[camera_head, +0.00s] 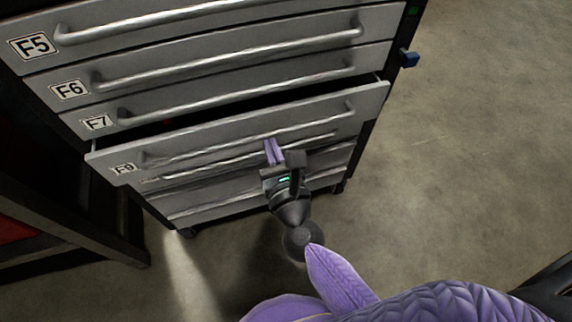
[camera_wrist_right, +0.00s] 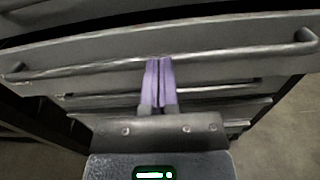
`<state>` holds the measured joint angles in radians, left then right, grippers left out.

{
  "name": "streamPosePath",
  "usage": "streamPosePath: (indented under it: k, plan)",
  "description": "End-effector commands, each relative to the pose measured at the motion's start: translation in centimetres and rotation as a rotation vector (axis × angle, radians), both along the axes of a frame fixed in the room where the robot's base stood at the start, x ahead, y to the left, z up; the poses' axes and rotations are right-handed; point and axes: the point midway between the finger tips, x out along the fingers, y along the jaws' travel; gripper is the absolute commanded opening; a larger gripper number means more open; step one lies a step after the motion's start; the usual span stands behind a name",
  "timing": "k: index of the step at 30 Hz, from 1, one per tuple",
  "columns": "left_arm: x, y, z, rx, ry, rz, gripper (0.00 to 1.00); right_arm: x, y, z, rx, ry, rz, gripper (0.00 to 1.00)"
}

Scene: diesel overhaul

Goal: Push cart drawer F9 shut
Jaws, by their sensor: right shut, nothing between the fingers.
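The cart drawer (camera_head: 362,98) pulled out below F7 has a grey front, a dark gap above it and a small label that looks like F9 but is hard to read. Its bar handle (camera_head: 215,148) runs across the front; it also shows in the right wrist view (camera_wrist_right: 85,70). My right gripper (camera_head: 270,148) is shut and empty, its purple fingers pointing at this front near the middle of the handle. In the right wrist view its fingertips (camera_wrist_right: 158,62) overlap the handle bar; I cannot tell whether they touch. My left gripper is not in view.
Drawers F5 (camera_head: 200,37), F6 (camera_head: 215,72) and F7 (camera_head: 210,100) above look shut. More drawers lie below, partly hidden. A dark frame (camera_head: 75,225) stands at left. The floor at right (camera_head: 480,150) is clear.

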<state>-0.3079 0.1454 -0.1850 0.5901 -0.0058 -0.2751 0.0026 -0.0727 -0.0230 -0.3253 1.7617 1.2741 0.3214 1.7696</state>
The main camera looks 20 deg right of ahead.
Motion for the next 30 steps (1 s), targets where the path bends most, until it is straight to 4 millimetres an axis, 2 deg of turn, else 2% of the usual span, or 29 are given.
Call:
streamPosePath:
  k: [3,5,8,11,13,14,15,18,21,23,26,30]
  plan:
    - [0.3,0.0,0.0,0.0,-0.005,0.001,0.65,-2.4,0.0,-0.1,-0.001,0.003,0.002,0.0]
    - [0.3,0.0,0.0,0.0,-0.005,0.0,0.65,-3.3,0.0,-0.1,-0.003,0.002,0.001,0.0]
    - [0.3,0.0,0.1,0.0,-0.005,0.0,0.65,-4.0,-0.2,-0.1,-0.038,-0.006,-0.003,0.17]
    - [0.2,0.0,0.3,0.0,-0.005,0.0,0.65,-3.8,-1.9,-0.3,-0.317,-0.072,-0.028,0.38]
    - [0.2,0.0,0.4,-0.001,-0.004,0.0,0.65,-3.6,-3.2,-0.4,-0.636,-0.153,-0.034,0.53]
    - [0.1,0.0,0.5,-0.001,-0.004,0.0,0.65,-3.5,-3.6,-0.5,-0.772,-0.192,-0.028,0.57]
    - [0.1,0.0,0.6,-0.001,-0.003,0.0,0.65,-3.5,-3.9,-0.8,-0.946,-0.244,-0.013,0.57]
    - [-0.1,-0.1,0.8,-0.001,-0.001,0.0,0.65,-3.7,-4.0,-1.9,-1.299,-0.356,0.055,0.57]
    - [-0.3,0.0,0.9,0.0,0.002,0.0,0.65,-4.0,-3.8,-3.1,-1.505,-0.429,0.124,0.57]
    - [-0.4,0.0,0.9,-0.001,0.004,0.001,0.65,-4.0,-3.7,-3.5,-1.564,-0.453,0.148,0.57]
    - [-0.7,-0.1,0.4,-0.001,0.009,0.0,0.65,-3.0,-3.2,-3.6,-1.587,-0.464,0.156,0.57]
    - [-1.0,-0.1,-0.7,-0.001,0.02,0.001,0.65,0.1,-1.8,-3.2,-1.583,-0.464,0.154,0.57]
